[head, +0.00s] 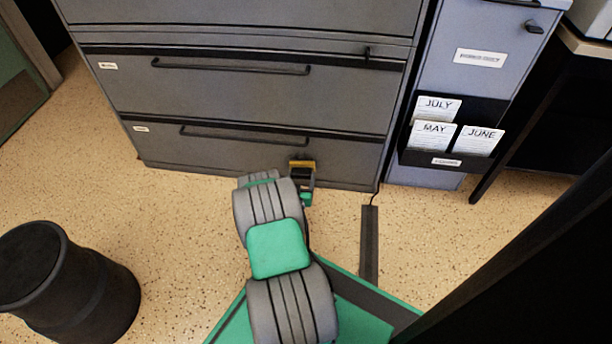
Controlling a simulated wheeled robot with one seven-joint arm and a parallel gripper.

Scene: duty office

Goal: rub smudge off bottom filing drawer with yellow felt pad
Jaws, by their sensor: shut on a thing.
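The bottom filing drawer (345,158) is the lowest grey front of the wide cabinet, with a dark bar handle (245,136) and a small white label at its left. My gripper (302,172) is low at the right part of this drawer front, shut on the yellow felt pad (302,163). The pad shows as a thin yellow strip at or very near the drawer face; I cannot tell whether it touches. No smudge can be made out; the pad, gripper and arm cover part of the drawer.
A black bin (95,290) stands on the speckled floor at the lower left. A dark floor strip (369,245) runs to the right of my arm. A blue-grey cabinet (470,75) with a black card holder (412,157) stands at the right. Floor (185,235) left of my arm is clear.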

